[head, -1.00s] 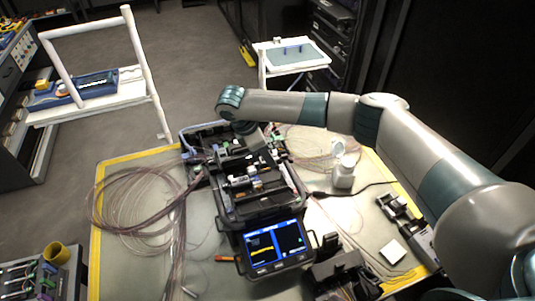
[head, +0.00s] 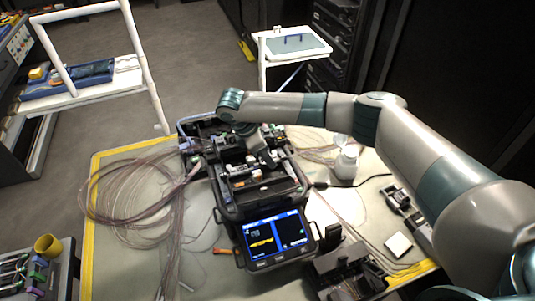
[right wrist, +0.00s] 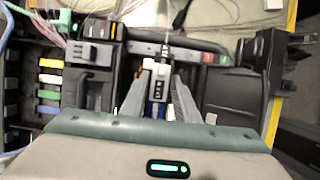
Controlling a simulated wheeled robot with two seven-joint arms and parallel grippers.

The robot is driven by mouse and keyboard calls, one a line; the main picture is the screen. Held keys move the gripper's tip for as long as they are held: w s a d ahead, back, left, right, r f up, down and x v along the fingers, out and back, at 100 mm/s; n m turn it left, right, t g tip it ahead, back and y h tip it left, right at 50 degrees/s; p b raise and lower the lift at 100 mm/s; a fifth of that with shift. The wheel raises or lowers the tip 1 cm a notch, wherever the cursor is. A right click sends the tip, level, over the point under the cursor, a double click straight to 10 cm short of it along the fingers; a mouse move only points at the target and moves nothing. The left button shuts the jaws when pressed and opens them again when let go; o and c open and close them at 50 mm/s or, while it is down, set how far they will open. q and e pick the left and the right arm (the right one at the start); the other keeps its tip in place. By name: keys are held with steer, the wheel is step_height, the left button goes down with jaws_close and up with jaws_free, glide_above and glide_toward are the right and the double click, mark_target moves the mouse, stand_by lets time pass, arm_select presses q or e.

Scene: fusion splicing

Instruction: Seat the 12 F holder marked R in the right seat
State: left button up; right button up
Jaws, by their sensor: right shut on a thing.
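My right gripper (right wrist: 157,100) is shut on a small holder (right wrist: 158,84), white and black with a blue part, in the right wrist view. A thin fibre or ribbon runs up from the holder. In the head view the right gripper (head: 264,157) is low over the open black splicer (head: 228,213), near its right rear part. The gripper hides most of the holder there, and the R mark is not readable. The right seat is hidden, so I cannot tell whether the holder touches it. My left gripper is not in view.
The splicer's lit screen (head: 275,238) faces the front. Coiled pale fibre (head: 125,195) lies on the table's left. Coloured clips (right wrist: 49,80) sit left of the gripper in the wrist view.

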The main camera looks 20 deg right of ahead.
steer(key=shift+f, duration=0.5)
steer(key=shift+p, duration=0.45)
stand_by(1.2)
steer(key=o, duration=1.1)
steer(key=shift+o, duration=0.5)
steer(key=shift+a+r+b, duration=0.25)
steer(key=shift+r+b, duration=0.1)
steer(key=shift+r, duration=0.1)
steer(key=b+v, duration=0.4)
steer(key=v, duration=1.2)
steer(key=shift+a+r, duration=0.1)
steer(key=shift+r, duration=0.05)
